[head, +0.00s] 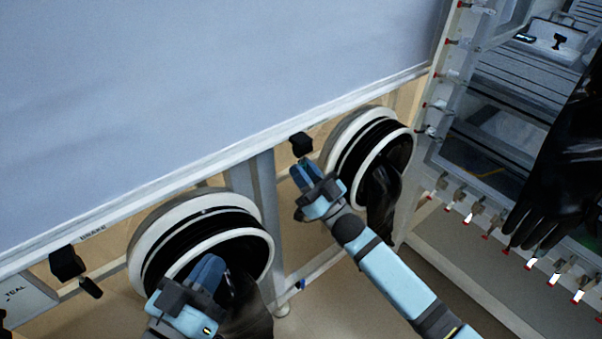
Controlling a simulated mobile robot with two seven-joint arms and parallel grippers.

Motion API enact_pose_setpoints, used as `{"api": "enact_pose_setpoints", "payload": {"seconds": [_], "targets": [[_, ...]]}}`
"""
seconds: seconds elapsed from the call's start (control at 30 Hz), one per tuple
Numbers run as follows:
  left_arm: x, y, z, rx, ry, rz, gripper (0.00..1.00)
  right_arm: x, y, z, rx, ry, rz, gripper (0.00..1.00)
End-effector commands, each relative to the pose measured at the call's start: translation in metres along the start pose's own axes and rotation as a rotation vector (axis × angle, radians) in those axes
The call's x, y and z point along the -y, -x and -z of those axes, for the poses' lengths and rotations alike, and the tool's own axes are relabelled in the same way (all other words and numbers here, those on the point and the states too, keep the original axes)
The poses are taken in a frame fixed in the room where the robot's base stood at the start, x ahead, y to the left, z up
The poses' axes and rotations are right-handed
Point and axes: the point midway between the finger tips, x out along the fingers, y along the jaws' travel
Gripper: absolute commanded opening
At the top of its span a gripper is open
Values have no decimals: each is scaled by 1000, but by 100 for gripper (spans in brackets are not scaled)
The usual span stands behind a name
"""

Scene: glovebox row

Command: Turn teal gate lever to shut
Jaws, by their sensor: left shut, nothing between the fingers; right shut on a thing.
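My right gripper (306,174) is shut just below a black block (301,144) under the pale panel's lower edge, between the two glove ports. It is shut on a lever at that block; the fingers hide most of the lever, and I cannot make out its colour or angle. A second black block (67,262) with a short black handle (90,288) angled down and right is at the far left, apart from both grippers. My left gripper (208,272) is shut and empty, in front of the left glove port.
The left port ring (256,210) and right port ring (346,133) are white with black gloves hanging from them. A large pale panel (200,80) fills the top left. A rack with a black glove (545,200) stands at the right.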

Motion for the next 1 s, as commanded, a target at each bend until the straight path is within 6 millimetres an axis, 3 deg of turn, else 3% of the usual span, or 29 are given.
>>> {"api": "enact_pose_setpoints", "payload": {"seconds": [0.27,0.3,0.4,0.77,1.0], "targets": [[0,0,0,0,0,0,0,-1,-2,2,-5,2,0,0],[0,0,0,0,0,0,0,-1,-3,2,-5,2,0,27],[0,0,0,0,-1,-1,0,-1,-2,2,-4,2,0,43],[0,0,1,5,-3,0,0,0,7,1,-1,0,-1,43],[6,0,-6,58,-17,19,0,0,54,1,3,0,-2,43]]}}
